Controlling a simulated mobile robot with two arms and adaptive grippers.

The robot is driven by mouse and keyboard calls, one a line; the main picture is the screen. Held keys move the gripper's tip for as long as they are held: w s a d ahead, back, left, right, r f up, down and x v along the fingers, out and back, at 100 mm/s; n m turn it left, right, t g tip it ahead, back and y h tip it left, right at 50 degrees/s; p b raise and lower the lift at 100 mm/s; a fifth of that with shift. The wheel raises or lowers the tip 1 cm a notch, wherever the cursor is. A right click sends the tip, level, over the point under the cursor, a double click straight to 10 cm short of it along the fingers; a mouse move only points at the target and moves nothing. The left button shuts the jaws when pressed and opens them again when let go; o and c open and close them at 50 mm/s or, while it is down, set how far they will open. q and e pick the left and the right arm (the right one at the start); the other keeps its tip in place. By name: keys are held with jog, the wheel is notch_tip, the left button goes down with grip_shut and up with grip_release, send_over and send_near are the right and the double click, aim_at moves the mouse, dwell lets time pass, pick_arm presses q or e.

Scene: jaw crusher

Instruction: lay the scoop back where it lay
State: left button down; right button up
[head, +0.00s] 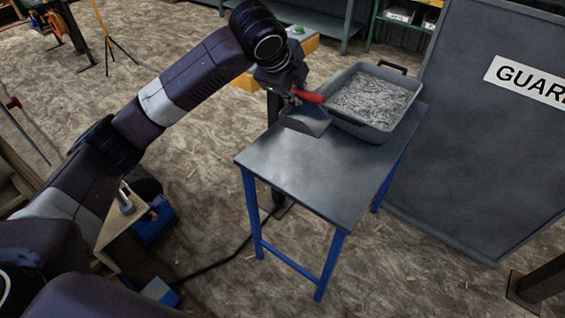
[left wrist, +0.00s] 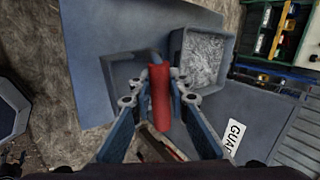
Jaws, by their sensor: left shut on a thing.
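The scoop has a red handle and a grey pan (head: 306,120). My left gripper (head: 292,95) is shut on the red handle, at the far left part of the blue-legged table (head: 315,178). In the left wrist view the red handle (left wrist: 160,95) stands between the two fingers of the left gripper (left wrist: 160,88), and the grey pan shows beyond it. The pan is over the tabletop, beside the tray; I cannot tell whether it touches the table. My right gripper is in neither view.
A grey tray (head: 409,118) full of grey shreds stands on the table's far end and also shows in the left wrist view (left wrist: 176,57). A dark guard panel (head: 470,130) stands right of the table. The near tabletop is clear.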

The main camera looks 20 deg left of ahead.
pick_arm(q)
jog(key=w+a+m+h, duration=0.1)
jog(key=w+a+m, duration=0.1)
jog(key=w+a, duration=0.3)
jog(key=shift+s+a+f+p, duration=0.25)
jog(key=shift+f+p, duration=0.1)
jog(key=shift+f, duration=3.05)
jog(key=shift+s+a+f+p, duration=0.25)
jog(key=shift+a+f+p, duration=0.1)
jog(key=shift+f, duration=3.05)
jog(key=shift+s+a+f+p, duration=0.25)
jog(key=shift+f+p, duration=0.1)
jog(key=shift+f, duration=3.05)
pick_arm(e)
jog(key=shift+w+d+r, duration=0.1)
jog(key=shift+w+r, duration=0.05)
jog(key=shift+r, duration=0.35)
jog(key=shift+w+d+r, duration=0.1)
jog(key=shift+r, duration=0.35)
pick_arm(q)
jog(key=shift+f, duration=0.1)
jog(key=c, duration=1.8)
grip_release()
jog(key=shift+c, duration=0.2)
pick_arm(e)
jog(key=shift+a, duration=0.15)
